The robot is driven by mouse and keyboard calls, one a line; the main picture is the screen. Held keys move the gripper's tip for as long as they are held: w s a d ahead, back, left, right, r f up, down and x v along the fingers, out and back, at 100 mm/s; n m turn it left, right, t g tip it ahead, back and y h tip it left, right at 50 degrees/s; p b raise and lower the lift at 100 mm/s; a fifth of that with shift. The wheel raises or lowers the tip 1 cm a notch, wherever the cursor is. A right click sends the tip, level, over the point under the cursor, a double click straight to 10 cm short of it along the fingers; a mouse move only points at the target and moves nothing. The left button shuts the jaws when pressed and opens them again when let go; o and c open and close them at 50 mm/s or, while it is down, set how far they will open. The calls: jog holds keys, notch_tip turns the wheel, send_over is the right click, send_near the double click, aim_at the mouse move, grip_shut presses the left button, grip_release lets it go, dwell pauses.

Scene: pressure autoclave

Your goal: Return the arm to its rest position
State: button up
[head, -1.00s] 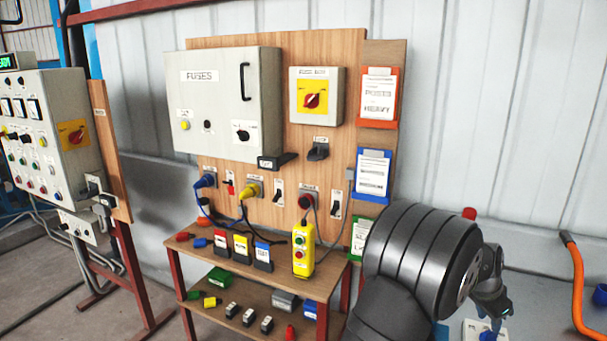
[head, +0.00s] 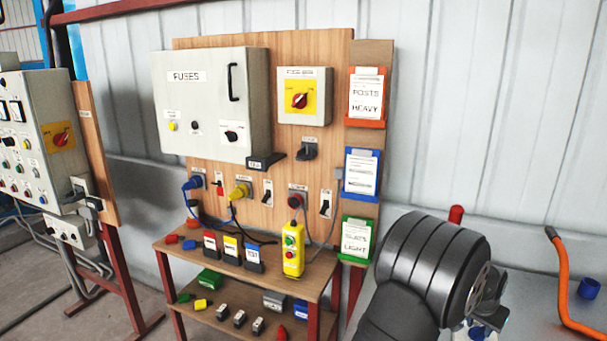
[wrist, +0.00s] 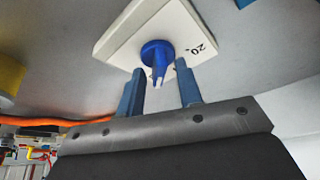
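The knob looks apart from the fingers, but I cannot tell the distance. In the head view my dark arm fills the lower right, and my gripper is mostly hidden behind it. A blue and white bit (head: 478,331) shows below the wrist at the bottom edge.
A wooden board with a grey fuse box (head: 210,105) stands left of my arm, above a shelf (head: 215,255) with a yellow pendant (head: 293,250). Clipboards (head: 362,175) hang beside my arm.

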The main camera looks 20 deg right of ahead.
jog(key=shift+s+d+n+t+y, duration=0.1)
jog(key=shift+n+t+y, duration=0.2)
jog(key=shift+n, duration=0.8)
jog(key=shift+n+t+y, duration=0.1)
jog(key=shift+n+t, duration=0.3)
jog(key=shift+n, duration=0.7)
jog(key=a+r+m+g+h, duration=0.1)
jog(key=a+r+m, duration=0.3)
jog(key=r, duration=0.4)
jog(key=a+r+m+g, duration=0.2)
jog(key=a+r+m, duration=0.2)
jog(key=r, duration=0.4)
jog(key=x, duration=1.7)
jog(key=shift+w+d+f, duration=0.25)
jog(key=shift+w+f, duration=0.05)
jog(key=shift+w, duration=0.05)
